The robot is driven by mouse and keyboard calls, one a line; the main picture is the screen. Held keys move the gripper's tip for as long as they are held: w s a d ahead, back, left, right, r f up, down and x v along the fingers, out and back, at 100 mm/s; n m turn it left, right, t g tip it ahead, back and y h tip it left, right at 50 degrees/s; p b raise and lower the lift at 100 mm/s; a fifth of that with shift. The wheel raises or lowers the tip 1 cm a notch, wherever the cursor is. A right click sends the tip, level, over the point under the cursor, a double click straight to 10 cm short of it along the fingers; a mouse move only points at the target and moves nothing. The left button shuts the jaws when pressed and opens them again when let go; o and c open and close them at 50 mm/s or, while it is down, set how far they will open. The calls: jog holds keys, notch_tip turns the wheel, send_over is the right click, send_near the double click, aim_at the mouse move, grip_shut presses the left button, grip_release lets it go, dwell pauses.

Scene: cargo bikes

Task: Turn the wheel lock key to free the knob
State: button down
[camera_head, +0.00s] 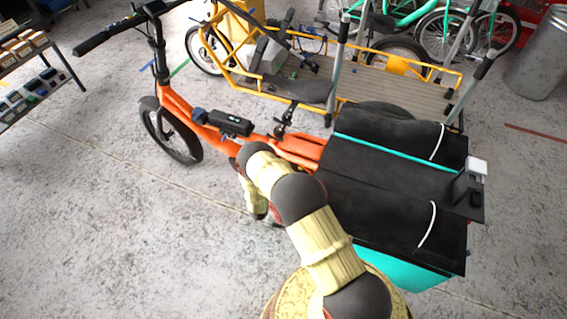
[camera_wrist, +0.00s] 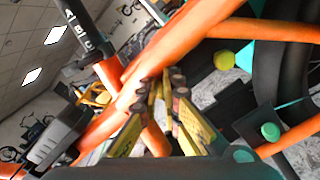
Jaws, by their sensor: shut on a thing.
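In the wrist view my gripper (camera_wrist: 163,84) has its yellow fingers drawn close together, with the dark tips against or just in front of the bike's orange frame (camera_wrist: 185,45). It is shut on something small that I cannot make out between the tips. I cannot pick out the wheel lock key. A yellow round knob (camera_wrist: 224,60) and a teal round knob (camera_wrist: 270,131) on a black block lie to the right of the fingers. In the head view the orange cargo bike (camera_head: 178,108) stands beyond my arm, which hides the gripper and the lock area.
The bike's black covered cargo box (camera_head: 375,165) is close on the right of my arm. A yellow cargo bike with a wooden deck (camera_head: 395,88) stands behind. A shelf (camera_head: 40,85) is at the far left. The concrete floor at left is clear.

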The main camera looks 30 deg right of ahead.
jog(key=m, duration=0.1)
jog(key=m+b, duration=0.1)
jog(key=m, duration=0.2)
jog(key=shift+s+d+f+m, duration=0.1)
jog(key=shift+s+f+m, duration=0.05)
jog(key=shift+f+m, duration=0.15)
jog(key=shift+f+m+b, duration=0.1)
jog(key=shift+m+b, duration=0.95)
jog(key=shift+m, duration=1.55)
jog(key=c, duration=2)
grip_release()
jog(key=v, duration=1.2)
